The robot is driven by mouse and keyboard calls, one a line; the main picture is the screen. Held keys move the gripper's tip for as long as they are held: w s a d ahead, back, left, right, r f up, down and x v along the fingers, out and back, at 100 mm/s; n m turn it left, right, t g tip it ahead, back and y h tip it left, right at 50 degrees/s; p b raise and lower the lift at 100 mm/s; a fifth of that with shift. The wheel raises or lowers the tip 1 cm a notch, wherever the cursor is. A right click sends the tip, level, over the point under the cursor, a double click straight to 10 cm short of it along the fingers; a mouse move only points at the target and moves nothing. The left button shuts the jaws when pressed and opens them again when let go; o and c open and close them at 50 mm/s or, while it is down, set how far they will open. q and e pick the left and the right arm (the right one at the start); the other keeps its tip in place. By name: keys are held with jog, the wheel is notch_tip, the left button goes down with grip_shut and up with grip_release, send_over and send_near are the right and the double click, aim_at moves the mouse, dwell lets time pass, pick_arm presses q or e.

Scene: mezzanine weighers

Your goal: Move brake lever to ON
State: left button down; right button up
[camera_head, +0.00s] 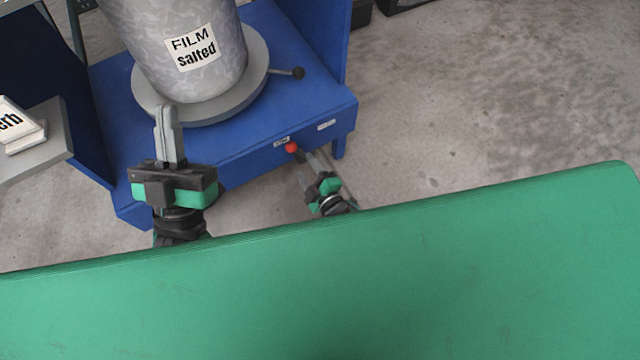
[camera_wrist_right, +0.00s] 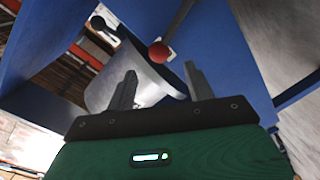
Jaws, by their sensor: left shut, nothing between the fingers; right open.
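The brake lever shows as a red ball knob (camera_head: 291,147) at the front face of a blue stand, close to the left of two small labels. The labels are too small to read. In the right wrist view the red knob (camera_wrist_right: 158,52) sits on a thin grey rod, just beyond and between my fingertips. My right gripper (camera_head: 305,158) is open in front of the knob, and it also shows open in the wrist view (camera_wrist_right: 160,68). The fingers are not closed on the knob. My left gripper (camera_head: 165,108) is shut and empty, before the stand's left part.
The blue stand (camera_head: 225,150) carries a grey round plate (camera_head: 262,88) with a black-knobbed handle (camera_head: 298,73). A grey drum (camera_head: 185,35) labelled "FILM salted" stands on it. A grey shelf (camera_head: 50,150) with a white block (camera_head: 22,132) is at the left.

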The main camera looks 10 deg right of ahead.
pick_arm(q)
notch_tip(320, 180, down, 6)
jog(key=w+d+g+p, duration=0.1)
jog(key=d+g, duration=0.1)
jog(key=g, duration=0.2)
jog(key=shift+w+g, duration=0.3)
jog(key=shift+w, duration=0.05)
pick_arm(e)
jog(key=v, duration=0.7)
